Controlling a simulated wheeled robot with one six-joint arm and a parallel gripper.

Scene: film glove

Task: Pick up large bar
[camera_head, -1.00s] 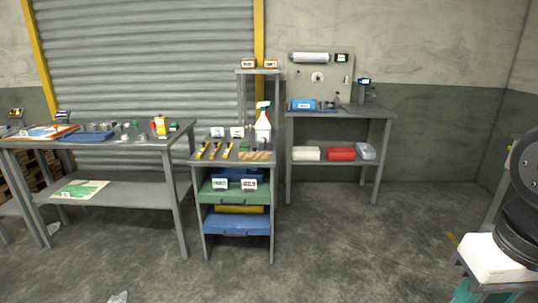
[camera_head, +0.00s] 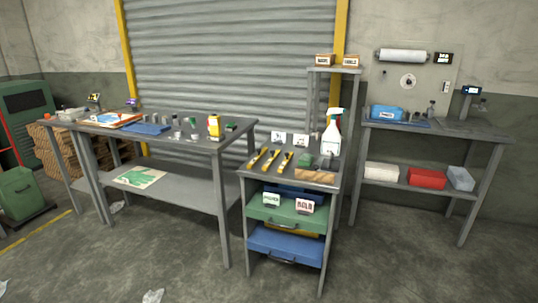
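No thing here can be surely told as the large bar. Three slim yellow-and-black tools (camera_head: 270,160) lie side by side on top of the small grey cart (camera_head: 246,172) in the middle. A wooden block (camera_head: 315,176) lies at the cart top's front right, with small dark and green items behind it. A white spray bottle (camera_head: 331,134) with a red trigger head stands at the right. Small items (camera_head: 178,122) stand on the left table (camera_head: 205,143), too small to tell apart. My gripper is not in view.
The cart holds a green drawer (camera_head: 283,215) and a blue drawer (camera_head: 285,243). The right bench (camera_head: 470,131) carries a blue pack (camera_head: 386,113); a red box (camera_head: 427,178) is on its lower shelf. Scraps (camera_head: 153,296) lie on the floor. Floor in front is mostly clear.

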